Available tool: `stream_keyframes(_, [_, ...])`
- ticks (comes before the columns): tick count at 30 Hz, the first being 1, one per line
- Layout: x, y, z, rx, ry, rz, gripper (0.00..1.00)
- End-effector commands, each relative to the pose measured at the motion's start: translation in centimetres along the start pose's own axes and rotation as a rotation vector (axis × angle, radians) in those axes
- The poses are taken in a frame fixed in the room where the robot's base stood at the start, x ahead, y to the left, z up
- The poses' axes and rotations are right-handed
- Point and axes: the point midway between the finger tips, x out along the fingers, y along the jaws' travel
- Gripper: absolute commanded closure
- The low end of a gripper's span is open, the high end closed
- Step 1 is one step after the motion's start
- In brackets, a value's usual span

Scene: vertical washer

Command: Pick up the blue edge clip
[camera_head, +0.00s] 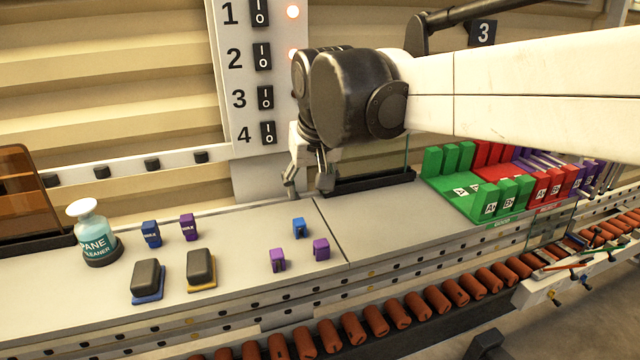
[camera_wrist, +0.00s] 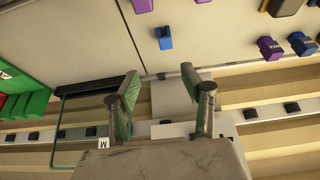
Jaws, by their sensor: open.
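The blue edge clip (camera_head: 299,227) is a small blue block on the grey counter, left of the panel seam. In the wrist view the blue edge clip (camera_wrist: 163,38) lies beyond my fingertips, near the seam. My gripper (camera_head: 308,184) hangs over the back edge of the counter, behind the clip and apart from it. In the wrist view my gripper (camera_wrist: 158,82) has its two fingers spread with nothing between them.
Two purple clips (camera_head: 278,259) (camera_head: 321,249) sit in front of the blue one. Blue and purple wax blocks (camera_head: 151,234) (camera_head: 188,227), two dark-topped blocks (camera_head: 201,268) and a cleaner bottle (camera_head: 93,235) stand left. Green and red racks (camera_head: 485,185) stand right.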

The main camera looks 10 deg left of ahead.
Motion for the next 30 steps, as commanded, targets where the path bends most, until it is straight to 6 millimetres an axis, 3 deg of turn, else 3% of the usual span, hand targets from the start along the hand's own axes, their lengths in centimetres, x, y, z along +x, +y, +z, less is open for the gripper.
stream_keyframes(5, [0.8,-1.0,-0.8,-0.012,-0.006,-0.004,0.57])
stream_keyframes(18, [7.8,-0.9,-0.6,-0.011,-0.005,-0.004,0.57])
stream_keyframes(30, [10.8,-0.8,-0.2,-0.011,-0.005,-0.004,0.57])
